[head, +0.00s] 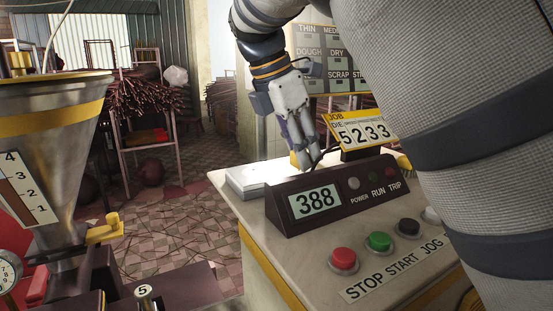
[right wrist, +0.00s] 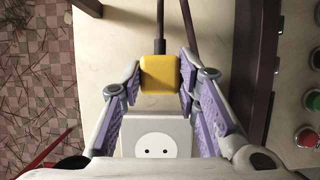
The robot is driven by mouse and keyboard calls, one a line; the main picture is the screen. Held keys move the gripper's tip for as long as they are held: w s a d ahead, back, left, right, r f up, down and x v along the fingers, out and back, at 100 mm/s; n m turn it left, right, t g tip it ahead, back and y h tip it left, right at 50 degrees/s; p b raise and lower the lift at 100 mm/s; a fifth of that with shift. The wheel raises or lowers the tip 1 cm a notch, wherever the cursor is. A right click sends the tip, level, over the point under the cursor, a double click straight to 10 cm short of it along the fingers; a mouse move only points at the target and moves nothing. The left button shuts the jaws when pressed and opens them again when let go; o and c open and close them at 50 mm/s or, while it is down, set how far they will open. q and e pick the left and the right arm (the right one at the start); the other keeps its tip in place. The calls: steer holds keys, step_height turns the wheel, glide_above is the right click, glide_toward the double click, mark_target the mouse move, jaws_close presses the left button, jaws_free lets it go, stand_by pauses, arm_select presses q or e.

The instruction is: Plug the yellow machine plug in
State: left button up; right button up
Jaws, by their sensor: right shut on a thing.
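The yellow plug (right wrist: 160,73) is held between the purple-padded fingers of my right gripper (right wrist: 160,78), with its dark cable running away at the top of the right wrist view. The white socket (right wrist: 155,147) with two dark holes lies below the plug in that view, with a gap between them. The plug's prongs cannot be made out. In the head view my right gripper (head: 302,155) reaches down behind the console, and a bit of the yellow plug (head: 294,160) shows beside its fingers. The white socket box (head: 250,181) sits on the bench's back left corner. My left gripper is out of view.
The dark control console (head: 330,195) with a 388 display stands just right of the socket. The job sign (head: 362,130) reading 5233 stands behind it. Red, green and black buttons (head: 379,241) line the bench front. A metal hopper (head: 50,130) stands at the left.

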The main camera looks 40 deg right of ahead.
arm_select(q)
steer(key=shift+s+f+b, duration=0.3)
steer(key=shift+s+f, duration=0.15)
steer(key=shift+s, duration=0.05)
arm_select(e)
step_height(320, 180, up, 8)
steer(key=shift+r, duration=0.1)
